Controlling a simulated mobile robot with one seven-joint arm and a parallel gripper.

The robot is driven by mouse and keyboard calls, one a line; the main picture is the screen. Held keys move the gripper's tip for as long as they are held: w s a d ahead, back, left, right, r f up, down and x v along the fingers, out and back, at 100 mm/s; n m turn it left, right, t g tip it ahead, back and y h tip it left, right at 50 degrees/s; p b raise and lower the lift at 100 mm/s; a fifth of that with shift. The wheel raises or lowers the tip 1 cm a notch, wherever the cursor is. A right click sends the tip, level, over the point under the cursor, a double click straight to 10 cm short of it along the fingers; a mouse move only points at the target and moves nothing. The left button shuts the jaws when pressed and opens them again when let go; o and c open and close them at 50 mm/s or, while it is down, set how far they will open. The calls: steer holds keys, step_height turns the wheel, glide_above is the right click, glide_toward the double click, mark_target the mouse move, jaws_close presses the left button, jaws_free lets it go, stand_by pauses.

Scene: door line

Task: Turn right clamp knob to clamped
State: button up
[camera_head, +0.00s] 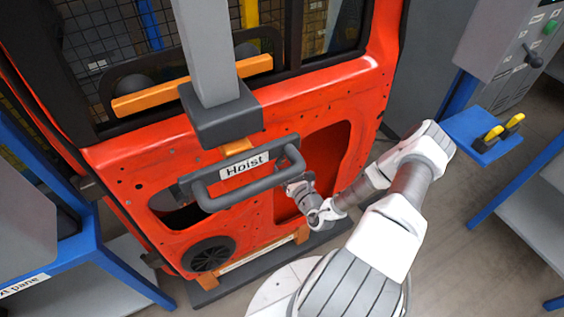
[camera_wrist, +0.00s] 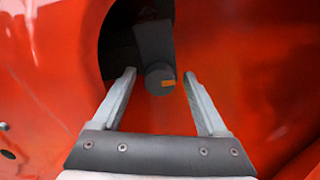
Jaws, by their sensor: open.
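My gripper (camera_wrist: 158,82) is open, with one finger to the left and one to the right of the knob. I cannot tell whether either finger touches it. In the head view my gripper and wrist are at the door's lower right opening, behind the hoist handle, and the knob is hidden there. The red door (camera_head: 140,165) stands upright.
A grey hoist handle labelled "Hoist" (camera_head: 240,185) juts out in front of the door, left of my arm. A blue shelf (camera_head: 482,150) with yellow-and-black tools stands at right. A blue-framed bench (camera_head: 85,265) is at left. Floor at lower right is partly clear.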

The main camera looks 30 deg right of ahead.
jaws_close()
steer(key=shift+m, duration=0.3)
steer(key=m+p, duration=0.1)
steer(key=m, duration=0.2)
steer(key=shift+m, duration=0.3)
steer(key=m, duration=0.4)
steer(key=shift+p, duration=0.4)
steer(key=m, duration=0.5)
steer(key=shift+d+f+m, duration=0.1)
steer(key=shift+f+m, duration=0.05)
steer(key=shift+m, duration=2.15)
